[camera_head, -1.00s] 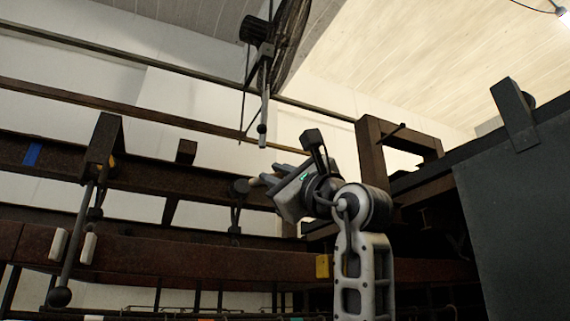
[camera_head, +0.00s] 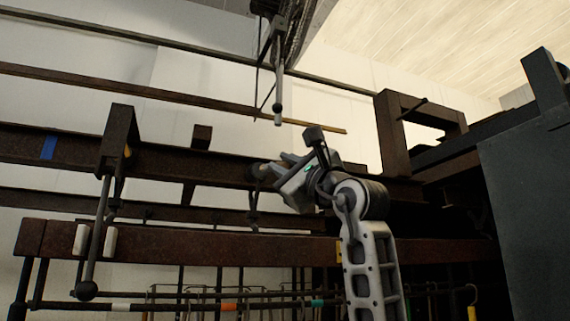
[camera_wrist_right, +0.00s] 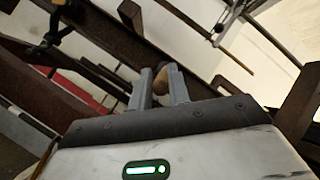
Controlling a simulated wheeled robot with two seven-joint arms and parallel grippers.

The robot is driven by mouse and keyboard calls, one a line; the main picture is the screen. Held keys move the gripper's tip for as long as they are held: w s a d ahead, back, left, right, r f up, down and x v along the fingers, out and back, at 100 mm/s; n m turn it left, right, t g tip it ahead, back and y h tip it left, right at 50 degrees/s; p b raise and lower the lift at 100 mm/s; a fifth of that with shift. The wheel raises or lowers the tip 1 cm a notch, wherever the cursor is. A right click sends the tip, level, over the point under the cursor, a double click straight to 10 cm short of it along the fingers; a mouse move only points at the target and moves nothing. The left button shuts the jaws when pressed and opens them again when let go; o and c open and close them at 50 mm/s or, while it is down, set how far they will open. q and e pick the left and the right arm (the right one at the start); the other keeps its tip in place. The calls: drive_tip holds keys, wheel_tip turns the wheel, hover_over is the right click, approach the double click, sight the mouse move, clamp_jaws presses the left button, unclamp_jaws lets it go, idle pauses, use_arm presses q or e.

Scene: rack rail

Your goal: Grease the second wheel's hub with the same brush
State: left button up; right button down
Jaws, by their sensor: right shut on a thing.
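My right gripper (camera_head: 273,172) is raised in front of the dark rusty rail (camera_head: 220,168). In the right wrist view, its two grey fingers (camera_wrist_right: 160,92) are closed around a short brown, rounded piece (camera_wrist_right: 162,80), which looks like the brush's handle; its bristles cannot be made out. A small dark round part (camera_head: 255,172), possibly a wheel, is at the rail just left of the fingertips in the head view. I cannot tell whether the brush touches it. My left gripper is not in view.
A thin rod (camera_head: 278,95) hangs above my gripper. A square frame (camera_head: 393,130) and a grey panel (camera_head: 525,200) stand at right. A lower beam (camera_head: 200,243) runs across.

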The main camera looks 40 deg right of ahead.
drive_tip(key=shift+d, duration=0.2)
drive_tip(key=shift+s+d+r, duration=0.1)
drive_tip(key=shift+s+d, duration=0.05)
drive_tip(key=shift+d, duration=0.15)
drive_tip(key=shift+w+d+p, duration=0.15)
drive_tip(key=shift+w+p, duration=0.6)
drive_tip(key=shift+w, duration=0.05)
idle(0.4)
drive_tip(key=shift+r, duration=0.15)
